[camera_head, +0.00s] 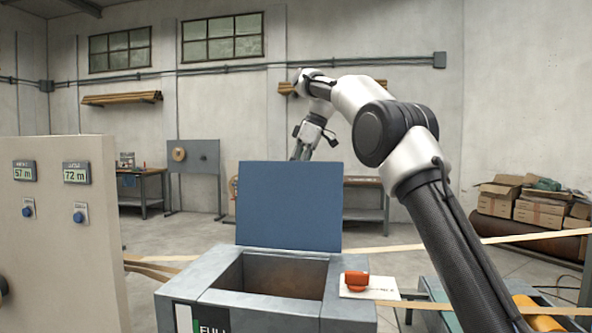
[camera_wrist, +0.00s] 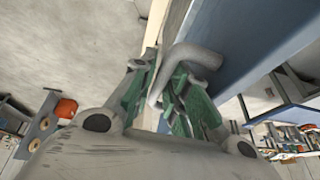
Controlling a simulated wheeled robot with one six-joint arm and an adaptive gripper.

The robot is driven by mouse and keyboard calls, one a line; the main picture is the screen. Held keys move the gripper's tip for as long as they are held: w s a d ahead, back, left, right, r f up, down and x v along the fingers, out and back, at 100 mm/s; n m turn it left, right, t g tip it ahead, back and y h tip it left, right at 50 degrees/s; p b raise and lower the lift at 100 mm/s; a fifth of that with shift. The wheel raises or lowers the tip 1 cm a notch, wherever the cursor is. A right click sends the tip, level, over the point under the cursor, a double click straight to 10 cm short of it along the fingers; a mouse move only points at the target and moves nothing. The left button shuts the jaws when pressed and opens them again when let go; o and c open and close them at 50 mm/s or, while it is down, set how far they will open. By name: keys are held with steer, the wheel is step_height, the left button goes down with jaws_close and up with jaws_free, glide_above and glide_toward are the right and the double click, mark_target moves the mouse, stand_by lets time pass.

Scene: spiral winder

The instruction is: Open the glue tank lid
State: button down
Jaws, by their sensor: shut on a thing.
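The glue tank (camera_head: 345,311) is a grey box at the bottom middle of the head view, with its dark, brownish inside showing. Its blue lid (camera_head: 290,206) stands about upright at the back edge of the opening. My gripper (camera_head: 301,154) is behind the lid's top edge, which hides its lower part. In the wrist view my gripper (camera_wrist: 168,98) has its green-padded fingers closed around a grey bent handle (camera_wrist: 196,54). The handle is on the lid, whose blue face (camera_wrist: 245,38) shows beside it.
An orange-red knob (camera_head: 356,281) on a white plate sits right of the tank opening. A beige panel (camera_head: 60,240) with displays and blue buttons stands at left. Pale strips (camera_head: 450,245) run behind the tank. Cardboard boxes (camera_head: 540,205) are at far right.

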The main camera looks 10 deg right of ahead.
steer(key=c, duration=1.5)
jaws_free()
steer(key=shift+w+d+f, duration=0.2)
steer(key=shift+w+f, duration=0.15)
steer(key=shift+w, duration=0.3)
steer(key=shift+r, duration=0.1)
steer(key=shift+s+a, duration=0.1)
steer(key=shift+s, duration=0.05)
steer(key=shift+r, duration=0.15)
steer(key=s+d+r, duration=0.1)
steer(key=d, duration=0.3)
steer(key=s+d+r, duration=0.1)
steer(key=d+r, duration=0.1)
steer(key=d, duration=0.3)
steer(key=d+r, duration=0.1)
steer(key=d, duration=0.3)
steer(key=shift+s+d+r, duration=0.2)
steer(key=shift+s+d, duration=0.1)
steer(key=shift+s, duration=0.1)
